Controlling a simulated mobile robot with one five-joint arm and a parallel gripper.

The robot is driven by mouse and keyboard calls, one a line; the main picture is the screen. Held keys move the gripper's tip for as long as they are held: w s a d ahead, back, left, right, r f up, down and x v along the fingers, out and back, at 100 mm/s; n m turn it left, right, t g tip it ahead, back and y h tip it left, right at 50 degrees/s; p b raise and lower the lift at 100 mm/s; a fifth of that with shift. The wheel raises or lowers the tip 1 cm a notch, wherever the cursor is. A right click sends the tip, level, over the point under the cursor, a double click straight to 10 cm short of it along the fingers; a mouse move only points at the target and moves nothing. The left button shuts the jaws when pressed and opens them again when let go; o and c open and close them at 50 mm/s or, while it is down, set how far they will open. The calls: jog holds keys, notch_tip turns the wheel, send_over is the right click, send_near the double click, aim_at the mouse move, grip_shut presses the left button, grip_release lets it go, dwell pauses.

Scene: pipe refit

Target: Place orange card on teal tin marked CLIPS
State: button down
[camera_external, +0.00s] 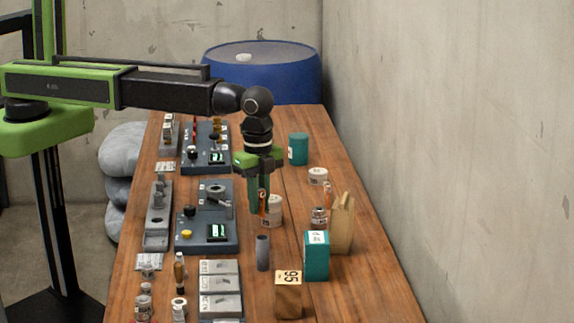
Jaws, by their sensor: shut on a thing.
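My gripper (262,208) points straight down over the middle of the table. It is shut on a small, thin orange thing, which I take to be the orange card (263,202), partly hidden by the fingers. A white tin (273,213) stands right by the fingertips; I cannot tell whether the card touches it. A teal round tin (298,149) stands upright behind and to the right of my gripper. A teal box-shaped tin (317,262) with a white label on top stands nearer, to the right. No label reads clearly enough to tell which is CLIPS.
A grey cylinder (262,252) and a wooden block marked 95 (288,296) stand in front. A wooden piece (342,223) and small jars (319,216) are at the right. Grey panels (207,233) fill the left side. Bare table lies behind my gripper and along the right edge.

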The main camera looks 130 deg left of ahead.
jog(key=s+a+r+n+p, duration=0.25)
jog(key=s+a, duration=0.25)
jog(key=a, duration=0.7)
jog(key=s+a+r+n+p, duration=0.2)
jog(key=s+a+n, duration=0.3)
jog(key=a, duration=0.7)
jog(key=s+a+r+n+p, duration=0.25)
jog(key=s+a, duration=0.35)
jog(key=a, duration=0.6)
jog(key=n+b, duration=0.2)
jog(key=b, duration=0.4)
send_over(299, 135)
jog(key=f, duration=0.5)
jog(key=shift+w+d+f, duration=0.1)
jog(key=shift+w+d, duration=0.05)
jog(key=shift+d, duration=0.1)
jog(key=shift+a, duration=0.2)
notch_tip(299, 135, down, 4)
jog(key=b, duration=0.4)
jog(key=shift+f, duration=0.2)
jog(key=shift+d+r+p, duration=0.1)
jog(key=shift+r+p, duration=0.2)
jog(key=shift+f, duration=0.25)
jog(key=c, duration=1.4)
grip_release()
